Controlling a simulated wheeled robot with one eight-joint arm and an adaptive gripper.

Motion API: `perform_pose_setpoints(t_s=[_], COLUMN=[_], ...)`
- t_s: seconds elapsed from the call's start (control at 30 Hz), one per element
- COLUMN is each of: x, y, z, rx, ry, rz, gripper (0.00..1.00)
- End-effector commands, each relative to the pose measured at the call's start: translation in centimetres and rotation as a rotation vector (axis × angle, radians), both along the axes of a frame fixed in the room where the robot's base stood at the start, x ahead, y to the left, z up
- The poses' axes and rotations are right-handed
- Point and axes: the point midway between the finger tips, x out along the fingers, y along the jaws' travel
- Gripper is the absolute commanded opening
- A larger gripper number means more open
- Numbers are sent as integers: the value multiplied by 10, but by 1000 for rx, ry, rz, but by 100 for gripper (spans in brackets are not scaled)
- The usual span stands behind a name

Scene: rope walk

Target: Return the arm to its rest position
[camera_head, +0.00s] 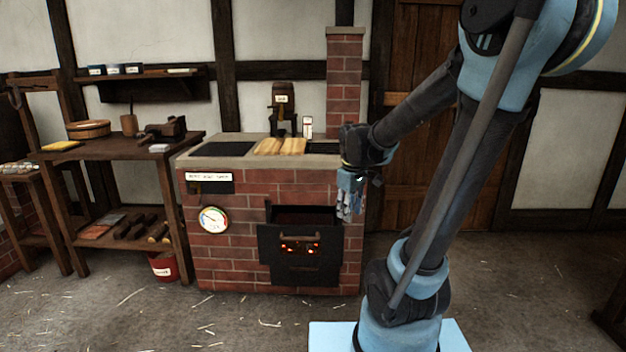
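My arm rises from its blue base at the lower right, bends at the top right and reaches back down to the left. My gripper (346,212) hangs pointing down in front of the right side of the brick stove (228,270). Its grey fingers are small and seen from the side, and I cannot tell whether they are apart. No object shows in them. The gripper is just right of the stove's dark fire door (300,268), which has a handle and glowing orange spots. A dark opening shows above the door's top edge.
On the stove top are wooden slats (281,146) and a dark labelled device (283,105). A round gauge (213,219) is on the front. A wooden workbench (120,152) stands left, with a red bucket (163,267) by it. Straw-strewn floor at the right is mostly clear.

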Motion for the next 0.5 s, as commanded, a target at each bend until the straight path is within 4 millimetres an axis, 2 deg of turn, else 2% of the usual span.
perform_pose_setpoints(t_s=[0.03, 0.2, 0.5], x=[-12, -47, -107], y=[-7, -27, -53], z=[1, 0, -12], rx=[7, 31, 75], ry=[0, -2, -5], rz=[-36, -165, -392], gripper=[35, 35, 35])
